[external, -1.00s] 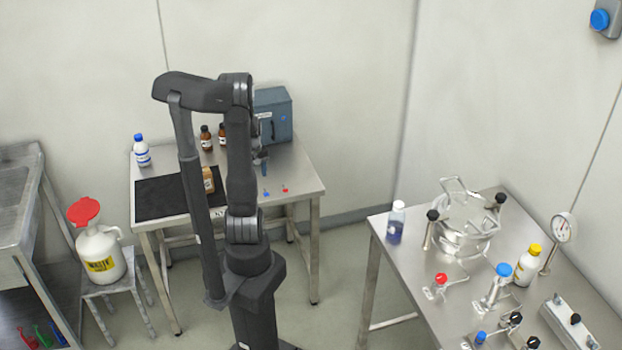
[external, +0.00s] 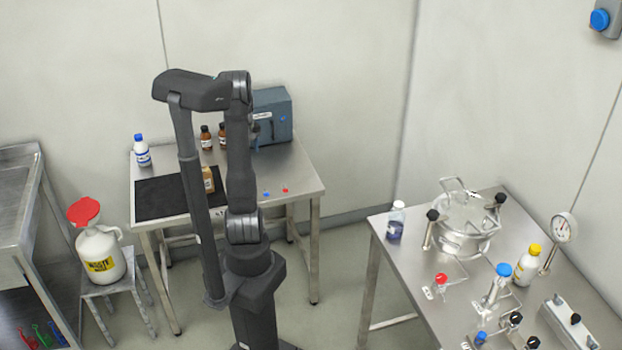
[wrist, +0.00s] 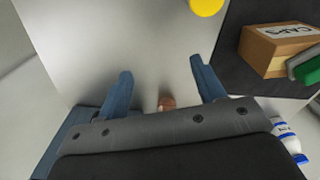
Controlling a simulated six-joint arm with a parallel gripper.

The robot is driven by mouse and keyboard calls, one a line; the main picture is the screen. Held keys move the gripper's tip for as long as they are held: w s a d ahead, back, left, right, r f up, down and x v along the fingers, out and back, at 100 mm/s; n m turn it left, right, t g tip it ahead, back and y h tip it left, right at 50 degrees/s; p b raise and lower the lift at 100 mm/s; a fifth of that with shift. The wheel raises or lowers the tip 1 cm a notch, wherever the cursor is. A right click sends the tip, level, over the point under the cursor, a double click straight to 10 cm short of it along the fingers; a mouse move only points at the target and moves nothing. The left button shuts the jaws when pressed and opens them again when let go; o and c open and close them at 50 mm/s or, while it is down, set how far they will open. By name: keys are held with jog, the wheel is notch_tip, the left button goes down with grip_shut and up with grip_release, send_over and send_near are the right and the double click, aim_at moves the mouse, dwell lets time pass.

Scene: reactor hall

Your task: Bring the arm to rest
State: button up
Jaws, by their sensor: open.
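My gripper is mostly hidden behind the arm there. In the wrist view my gripper (wrist: 163,85) has its two blue-grey fingers spread wide, with nothing held between them. A brown bottle top (wrist: 167,103) shows beyond the gap, apart from the fingers.
The back table holds a blue-grey cabinet (external: 273,116), brown bottles (external: 206,138), a white-blue bottle (external: 142,150), a black mat (external: 160,198) and a caps box (wrist: 280,48). A waste jug (external: 100,255) stands left. A steel vessel (external: 464,236) stands on the right table.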

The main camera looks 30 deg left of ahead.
jog(key=w+a+f+n, duration=0.1)
jog(key=a+f, duration=0.1)
jog(key=a, duration=2.4)
jog(key=shift+w+a+f+n, duration=0.2)
jog(key=shift+w+a+n, duration=0.2)
jog(key=d+r+m, duration=0.1)
jog(key=d+r, duration=0.1)
jog(key=d, duration=1.9)
jog(key=shift+d+r, duration=0.15)
